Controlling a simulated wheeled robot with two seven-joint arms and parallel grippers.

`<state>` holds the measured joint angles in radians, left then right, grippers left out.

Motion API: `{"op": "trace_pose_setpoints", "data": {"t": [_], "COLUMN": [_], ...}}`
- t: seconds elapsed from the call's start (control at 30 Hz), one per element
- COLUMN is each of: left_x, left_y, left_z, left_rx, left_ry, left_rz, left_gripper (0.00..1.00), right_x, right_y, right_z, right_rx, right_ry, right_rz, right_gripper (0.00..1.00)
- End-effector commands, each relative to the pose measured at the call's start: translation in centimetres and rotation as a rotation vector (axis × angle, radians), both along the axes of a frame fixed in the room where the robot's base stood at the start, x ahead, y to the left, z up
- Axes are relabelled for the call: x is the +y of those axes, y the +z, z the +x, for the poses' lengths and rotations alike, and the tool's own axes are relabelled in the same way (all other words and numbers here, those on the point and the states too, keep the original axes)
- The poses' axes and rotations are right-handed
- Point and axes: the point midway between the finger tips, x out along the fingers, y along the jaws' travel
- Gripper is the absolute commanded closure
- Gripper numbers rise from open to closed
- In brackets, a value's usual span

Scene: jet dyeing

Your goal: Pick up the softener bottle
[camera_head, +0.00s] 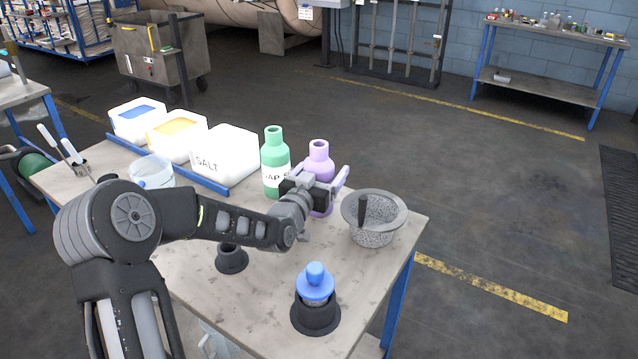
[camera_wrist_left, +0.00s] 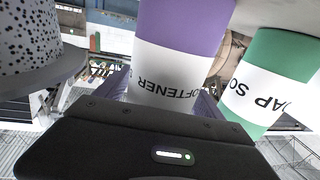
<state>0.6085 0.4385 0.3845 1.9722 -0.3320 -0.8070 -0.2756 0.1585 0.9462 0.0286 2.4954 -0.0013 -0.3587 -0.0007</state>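The softener bottle (camera_head: 318,152) is lilac with a white label and stands upright near the table's back edge. In the left wrist view the softener bottle (camera_wrist_left: 172,70) appears upside down, its label reading "SOFTENER". My left gripper (camera_head: 326,184) is at the bottle's body, with one finger on each side, and hides part of it. In the left wrist view the gripper (camera_wrist_left: 163,98) fingers flank the label; they look spread, and I see no clear grip. My right gripper is in neither view.
A green soap bottle (camera_head: 274,160) stands close left of the softener. A speckled grey bowl (camera_head: 374,232) with a dark handle stands close right. White tubs, one marked salt (camera_head: 224,153), line the back left. A blue-capped item (camera_head: 315,283) sits in a dark holder in front.

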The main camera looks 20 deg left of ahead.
Motion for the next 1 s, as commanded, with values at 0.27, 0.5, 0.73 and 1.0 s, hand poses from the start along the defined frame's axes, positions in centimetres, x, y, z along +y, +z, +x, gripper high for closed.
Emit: {"op": "trace_pose_setpoints", "data": {"t": [0.27, 0.5, 0.73, 1.0], "left_x": [0.0, 0.0, 0.0, -0.01], "left_y": [0.01, 0.01, 0.01, 0.14], "left_z": [0.0, 0.0, 0.0, 0.02], "left_rx": [0.0, 0.0, 0.0, -0.003], "left_ry": [0.0, 0.0, 0.0, 0.0], "left_rz": [0.0, 0.0, 0.0, 0.001], "left_gripper": [0.45, 0.65, 0.84, 0.94], "right_x": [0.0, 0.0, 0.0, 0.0], "right_y": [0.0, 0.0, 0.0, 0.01], "right_z": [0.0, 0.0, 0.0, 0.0], "right_rx": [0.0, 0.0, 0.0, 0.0], "right_ry": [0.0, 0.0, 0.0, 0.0], "right_rz": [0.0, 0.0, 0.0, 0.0], "right_gripper": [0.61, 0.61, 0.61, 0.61]}}
